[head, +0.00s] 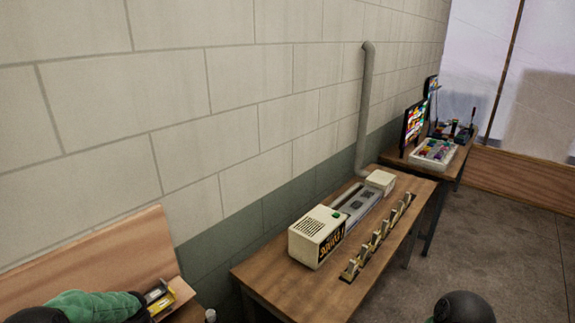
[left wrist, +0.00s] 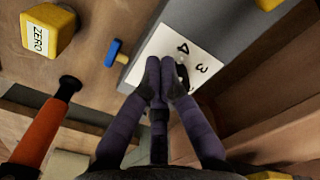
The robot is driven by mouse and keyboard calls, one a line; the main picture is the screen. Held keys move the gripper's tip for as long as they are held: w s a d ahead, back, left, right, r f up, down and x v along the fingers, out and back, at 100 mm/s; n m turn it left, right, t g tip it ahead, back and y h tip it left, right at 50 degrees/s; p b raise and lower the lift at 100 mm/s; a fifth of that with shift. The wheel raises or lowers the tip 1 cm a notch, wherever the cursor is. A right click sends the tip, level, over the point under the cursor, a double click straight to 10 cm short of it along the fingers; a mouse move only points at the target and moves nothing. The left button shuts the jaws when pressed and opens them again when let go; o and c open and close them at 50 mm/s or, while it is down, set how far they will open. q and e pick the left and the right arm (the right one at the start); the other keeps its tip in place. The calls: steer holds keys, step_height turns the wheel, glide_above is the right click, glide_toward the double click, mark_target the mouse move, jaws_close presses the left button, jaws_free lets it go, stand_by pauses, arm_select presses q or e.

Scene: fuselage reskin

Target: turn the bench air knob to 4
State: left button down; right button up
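In the left wrist view, a white dial plate (left wrist: 206,50) sits on a grey block and shows the numerals 3 and 4. A dark knob or pointer (left wrist: 183,75) lies on it, partly hidden behind my fingers; which numeral it points to I cannot tell. My left gripper (left wrist: 161,72) has its dark purple fingertips together over the plate, right beside the knob. Whether they touch or grip it is unclear. In the head view, part of my green left arm (head: 90,306) enters at the lower left. My right gripper is not recognisable there.
In the left wrist view, a yellow ZERO block (left wrist: 46,32), a blue knob (left wrist: 118,52) and an orange-handled tool (left wrist: 40,132) are nearby. In the head view, a wooden bench (head: 258,274) along the wall carries a beige box (head: 316,238) and a row of several upright pieces.

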arm_select(q)
steer(key=shift+r, duration=0.15)
steer(key=shift+s+r, duration=0.1)
steer(key=shift+r, duration=0.1)
step_height(320, 180, up, 5)
steer(key=p, duration=0.2)
steer(key=shift+s+d+r+p, duration=0.1)
steer(key=shift+s+r+p, duration=0.1)
steer(key=shift+p, duration=0.2)
steer(key=shift+w, duration=0.1)
